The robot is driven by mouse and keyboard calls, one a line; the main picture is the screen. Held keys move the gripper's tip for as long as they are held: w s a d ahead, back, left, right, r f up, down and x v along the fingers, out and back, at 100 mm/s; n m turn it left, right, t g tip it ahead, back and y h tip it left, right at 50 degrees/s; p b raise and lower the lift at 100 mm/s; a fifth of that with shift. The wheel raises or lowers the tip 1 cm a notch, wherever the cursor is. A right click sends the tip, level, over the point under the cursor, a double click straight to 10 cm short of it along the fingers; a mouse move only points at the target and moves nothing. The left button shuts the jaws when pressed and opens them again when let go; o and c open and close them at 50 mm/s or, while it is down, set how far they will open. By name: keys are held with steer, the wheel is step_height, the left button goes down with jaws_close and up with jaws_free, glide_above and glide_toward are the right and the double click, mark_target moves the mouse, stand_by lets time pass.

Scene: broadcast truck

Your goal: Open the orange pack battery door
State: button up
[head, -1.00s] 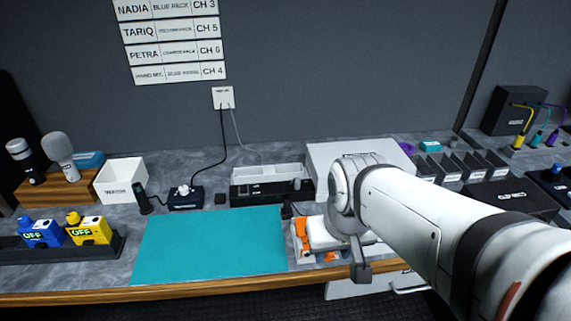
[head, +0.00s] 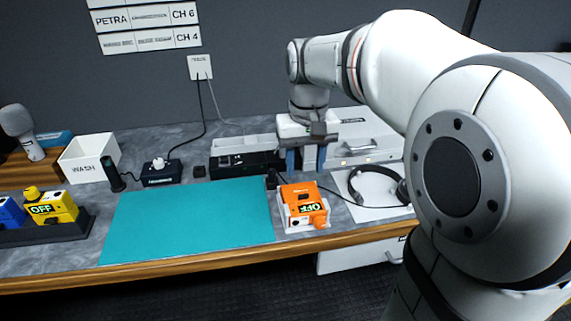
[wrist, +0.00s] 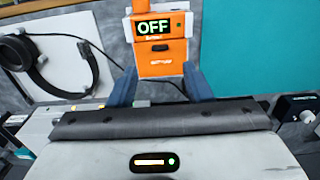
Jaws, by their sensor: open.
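The orange pack (head: 304,205) sits in a white holder (head: 291,222) at the right of the teal mat, with its OFF display facing up. In the wrist view the orange pack (wrist: 162,48) shows the OFF display and, below it, an orange panel (wrist: 166,69) that may be the battery door; it looks closed. My gripper (head: 303,165) is open and empty, just behind the pack, fingers pointing down. In the wrist view, its two blue-grey fingers (wrist: 160,88) stand apart on either side of the panel's near edge. I cannot tell whether they touch the pack.
A headset (head: 375,185) lies on a white sheet right of the pack, with a cable running close by. The teal mat (head: 190,220) is bare. Blue and yellow packs (head: 52,207) stand in a dark rack at left. A black charger (head: 245,162) stands behind the mat.

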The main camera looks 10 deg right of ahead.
mark_target(303, 195)
step_height(303, 195, down, 7)
steer(key=shift+f+b, duration=0.2)
steer(key=shift+b, duration=0.35)
steer(key=shift+c, duration=0.5)
